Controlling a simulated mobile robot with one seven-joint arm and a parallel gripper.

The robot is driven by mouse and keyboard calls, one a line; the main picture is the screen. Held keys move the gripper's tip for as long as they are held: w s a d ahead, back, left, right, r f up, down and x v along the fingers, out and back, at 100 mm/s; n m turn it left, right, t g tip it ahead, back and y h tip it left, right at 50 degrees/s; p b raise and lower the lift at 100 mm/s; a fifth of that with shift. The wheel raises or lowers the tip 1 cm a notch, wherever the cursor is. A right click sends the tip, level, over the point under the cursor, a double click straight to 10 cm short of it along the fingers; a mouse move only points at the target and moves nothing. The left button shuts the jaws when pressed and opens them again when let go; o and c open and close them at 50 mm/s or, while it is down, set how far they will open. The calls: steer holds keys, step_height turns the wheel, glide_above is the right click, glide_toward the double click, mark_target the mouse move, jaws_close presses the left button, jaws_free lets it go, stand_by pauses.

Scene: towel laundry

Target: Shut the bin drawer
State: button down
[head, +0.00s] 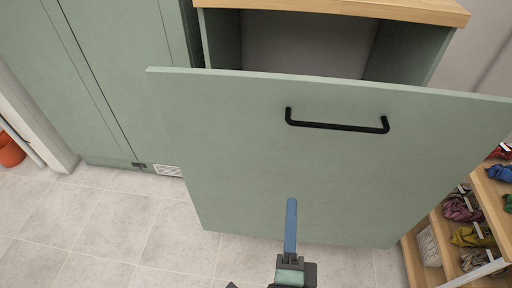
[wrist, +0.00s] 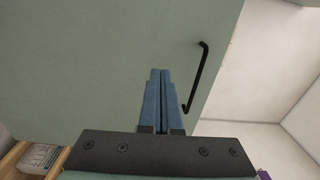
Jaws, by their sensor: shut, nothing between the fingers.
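The bin drawer has a large sage-green front (head: 240,160) that stands pulled out from its cabinet, with an open gap behind its top edge. A black bar handle (head: 337,125) is fixed near the top of the front. It also shows in the wrist view (wrist: 199,77), right of my fingers. My gripper (head: 291,202) is in front of the lower middle of the drawer front, below the handle. Its blue fingers (wrist: 160,72) are shut together and empty, pointing at the green panel. I cannot tell whether the fingertips touch it. The drawer's inside is mostly hidden.
A wooden countertop (head: 400,9) tops the cabinet. A tall green cabinet (head: 110,70) stands at the left. A wooden shelf (head: 428,262) with several colored cloths is close at the right. An orange-red pot (head: 10,150) is at the far left. The tiled floor (head: 110,215) is clear at the left.

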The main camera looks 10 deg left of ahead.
steer(key=f, duration=0.2)
steer(key=b, duration=0.2)
glide_toward(292, 148)
steer(key=shift+m, duration=0.3)
steer(key=w, duration=0.6)
steer(key=shift+w, duration=0.4)
